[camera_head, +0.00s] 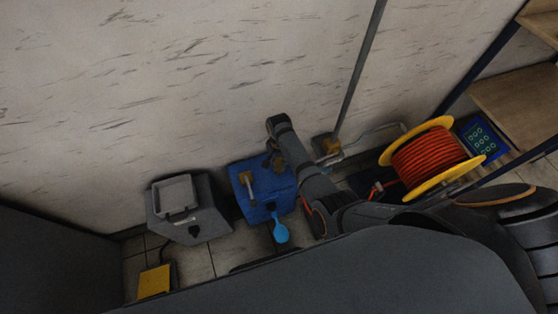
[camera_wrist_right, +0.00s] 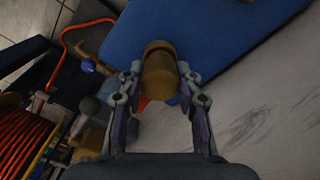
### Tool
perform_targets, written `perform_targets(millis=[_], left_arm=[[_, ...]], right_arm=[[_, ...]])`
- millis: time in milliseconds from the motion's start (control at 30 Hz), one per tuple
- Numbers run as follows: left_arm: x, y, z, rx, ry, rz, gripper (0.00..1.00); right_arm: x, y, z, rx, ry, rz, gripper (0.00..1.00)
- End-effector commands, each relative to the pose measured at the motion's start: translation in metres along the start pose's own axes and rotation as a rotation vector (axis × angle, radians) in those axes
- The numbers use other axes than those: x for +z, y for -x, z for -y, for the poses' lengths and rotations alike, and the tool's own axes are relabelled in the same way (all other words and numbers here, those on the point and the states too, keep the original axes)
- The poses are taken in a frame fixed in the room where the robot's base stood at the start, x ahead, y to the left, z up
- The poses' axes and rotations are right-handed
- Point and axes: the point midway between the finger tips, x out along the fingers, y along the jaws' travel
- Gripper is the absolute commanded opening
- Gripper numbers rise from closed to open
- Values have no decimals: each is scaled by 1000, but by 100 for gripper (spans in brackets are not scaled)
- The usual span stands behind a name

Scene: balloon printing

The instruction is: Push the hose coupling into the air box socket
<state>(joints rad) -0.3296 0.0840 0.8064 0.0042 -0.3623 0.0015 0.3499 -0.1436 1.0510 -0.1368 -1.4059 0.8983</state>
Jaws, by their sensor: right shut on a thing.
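In the wrist view my right gripper (camera_wrist_right: 160,85) is shut on the brass hose coupling (camera_wrist_right: 159,72), with one finger on each side of it. A blue surface (camera_wrist_right: 205,30), which looks like the blue air box (camera_head: 262,205), lies behind the coupling. In the head view the air box stands on the floor by the wall, and my right gripper (camera_head: 273,160) is over its back right part, partly hidden by my arm. I cannot make out the socket, or whether the coupling touches the box. My left gripper is not in view.
A light blue balloon (camera_head: 280,232) hangs at the air box's front. A grey box (camera_head: 190,212) stands left, with a yellow pedal (camera_head: 154,281) before it. A yellow reel (camera_head: 464,182) of orange-red hose (camera_head: 425,160) stands right, near a shelf (camera_head: 515,103).

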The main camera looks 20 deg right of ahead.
Motion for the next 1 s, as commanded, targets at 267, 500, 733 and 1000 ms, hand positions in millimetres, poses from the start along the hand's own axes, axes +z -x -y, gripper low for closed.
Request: perform_targets(millis=[267, 500, 733, 1000], left_arm=[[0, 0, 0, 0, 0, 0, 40], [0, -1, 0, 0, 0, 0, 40], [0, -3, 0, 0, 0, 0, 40], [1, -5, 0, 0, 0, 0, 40]], right_arm=[[0, 0, 0, 0, 0, 0, 0], [0, -1, 0, 0, 0, 0, 0], [0, -4, 0, 0, 0, 0, 0], [0, -8, 0, 0, 0, 0, 0]])
